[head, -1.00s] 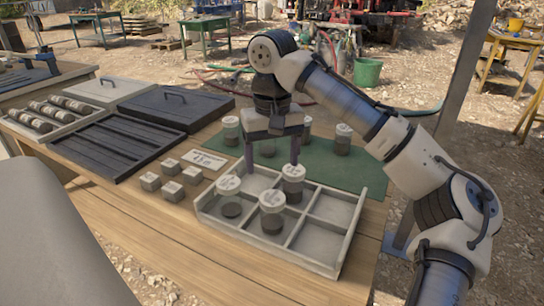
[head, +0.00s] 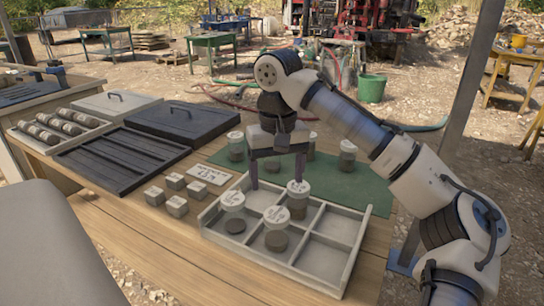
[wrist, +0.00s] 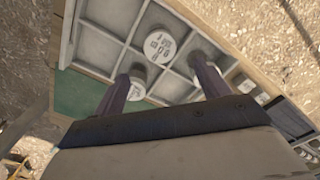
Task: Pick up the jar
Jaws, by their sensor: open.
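Three grey jars with white, marked lids stand in the pale compartment tray (head: 222,243): a left jar (head: 233,202), a front jar (head: 276,214) and a back jar (head: 298,187). My gripper (head: 276,182) is open and empty above the tray's back part, fingers pointing down. Its right finger overlaps the back jar's lid in the head view. In the wrist view, one lid (wrist: 158,46) shows clear beyond my fingers (wrist: 160,75). Two other lids (wrist: 133,91) are partly hidden by the fingers. Which jar is meant I cannot tell.
More jars stand on the green mat (head: 365,190) behind the tray, including one at right (head: 347,155). Small grey blocks (head: 176,205) and a label card (head: 209,174) lie left of the tray. A dark ribbed tray (head: 120,160) sits farther left. Several right-hand compartments are empty.

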